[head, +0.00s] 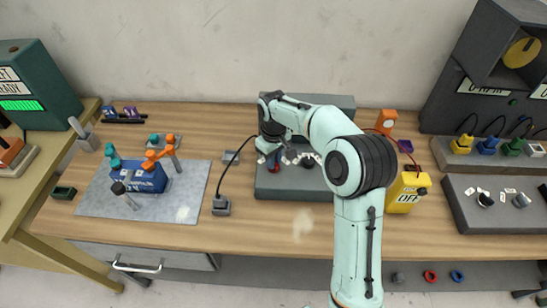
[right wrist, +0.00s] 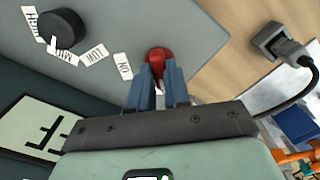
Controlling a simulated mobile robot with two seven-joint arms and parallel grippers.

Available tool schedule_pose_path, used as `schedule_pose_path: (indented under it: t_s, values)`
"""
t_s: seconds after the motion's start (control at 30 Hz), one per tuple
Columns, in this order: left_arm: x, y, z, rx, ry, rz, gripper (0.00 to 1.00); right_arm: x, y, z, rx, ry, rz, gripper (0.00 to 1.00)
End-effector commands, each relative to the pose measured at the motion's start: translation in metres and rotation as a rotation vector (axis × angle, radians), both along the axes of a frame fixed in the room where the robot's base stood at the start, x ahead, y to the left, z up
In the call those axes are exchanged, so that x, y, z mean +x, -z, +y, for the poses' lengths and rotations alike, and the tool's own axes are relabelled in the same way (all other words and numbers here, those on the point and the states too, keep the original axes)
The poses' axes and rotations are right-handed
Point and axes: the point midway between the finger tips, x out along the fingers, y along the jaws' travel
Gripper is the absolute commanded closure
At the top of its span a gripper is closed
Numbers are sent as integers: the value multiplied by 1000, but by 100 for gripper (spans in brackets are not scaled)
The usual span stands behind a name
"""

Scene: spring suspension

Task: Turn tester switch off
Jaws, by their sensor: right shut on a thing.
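The grey tester box (head: 290,186) stands at the middle of the bench, partly hidden behind my right arm. Its small red switch (right wrist: 158,55) is in the right wrist view, beside a white label reading ON. My right gripper (right wrist: 157,78) is shut on the red switch, its two blue-grey fingers close together at its base. In the head view the right gripper (head: 271,158) is over the left part of the box and mostly hidden by its wrist. A black knob (right wrist: 62,29) with labels LOW, MED and HIGH is nearby. My left gripper is not in view.
A grey plug block (head: 221,206) with a black cable stands left of the box. A grey mat (head: 100,200) holds a blue battery-like block (head: 146,178). A yellow meter (head: 408,192) showing OFF is at the right.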

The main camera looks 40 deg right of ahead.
Motion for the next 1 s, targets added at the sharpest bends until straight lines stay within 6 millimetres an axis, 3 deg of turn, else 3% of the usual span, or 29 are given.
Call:
schedule_pose_path:
  t_s: [0.5,0.53,0.6,1.0]
  values:
    - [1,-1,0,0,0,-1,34,1,0,0,-1,-24,-3,100]
    - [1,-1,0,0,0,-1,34,1,0,0,-1,-24,-3,80]
    - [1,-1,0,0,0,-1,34,1,0,0,-1,-24,-3,57]
    - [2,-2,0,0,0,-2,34,1,-7,0,-1,-21,-3,57]
